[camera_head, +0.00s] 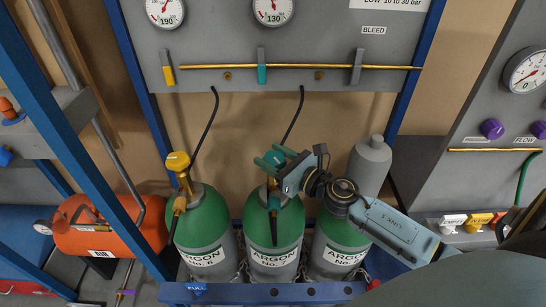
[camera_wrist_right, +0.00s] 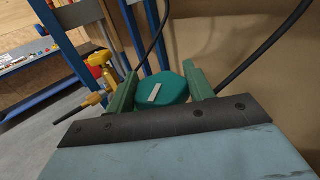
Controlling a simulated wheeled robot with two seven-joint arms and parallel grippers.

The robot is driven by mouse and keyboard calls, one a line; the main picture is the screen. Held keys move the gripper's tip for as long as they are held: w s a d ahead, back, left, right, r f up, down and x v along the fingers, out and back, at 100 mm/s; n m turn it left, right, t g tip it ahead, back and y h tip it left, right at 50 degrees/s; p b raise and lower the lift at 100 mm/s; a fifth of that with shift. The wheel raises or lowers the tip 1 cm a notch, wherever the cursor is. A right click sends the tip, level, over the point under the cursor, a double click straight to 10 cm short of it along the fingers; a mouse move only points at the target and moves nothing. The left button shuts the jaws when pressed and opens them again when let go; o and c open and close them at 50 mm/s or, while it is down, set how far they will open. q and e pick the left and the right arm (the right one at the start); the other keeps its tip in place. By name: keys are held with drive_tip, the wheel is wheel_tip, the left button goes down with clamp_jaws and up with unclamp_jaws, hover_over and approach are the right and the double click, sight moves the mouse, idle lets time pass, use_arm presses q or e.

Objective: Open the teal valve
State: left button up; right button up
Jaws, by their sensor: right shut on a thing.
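The teal valve (camera_wrist_right: 172,88) is a rounded knob with a pale mark on top, on the middle green and grey argon cylinder (camera_head: 273,225). My right gripper (camera_head: 274,160) reaches in from the right and is shut on the knob. In the right wrist view its two green fingers (camera_wrist_right: 160,90) lie on either side of the knob. In the head view the fingers and wrist partly hide the knob. A teal lever (camera_head: 262,72) also sits on the panel above. My left gripper is in neither view.
A similar cylinder (camera_head: 203,225) with a yellow valve (camera_head: 178,162) stands to the left, another (camera_head: 341,235) to the right, partly under my arm. Black hoses (camera_head: 207,120) run up to the grey panel (camera_head: 215,50). An orange tank (camera_head: 110,228) lies at the left.

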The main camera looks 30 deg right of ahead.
drive_tip(key=o, duration=1)
drive_tip(key=shift+s, duration=0.15)
drive_tip(key=shift+s+d+f, duration=0.1)
drive_tip(key=shift+s+d, duration=0.05)
drive_tip(key=shift+s, duration=0.1)
drive_tip(key=b+v, duration=0.4)
drive_tip(key=v, duration=0.8)
drive_tip(key=shift+s+d, duration=0.1)
drive_tip(key=shift+s, duration=0.15)
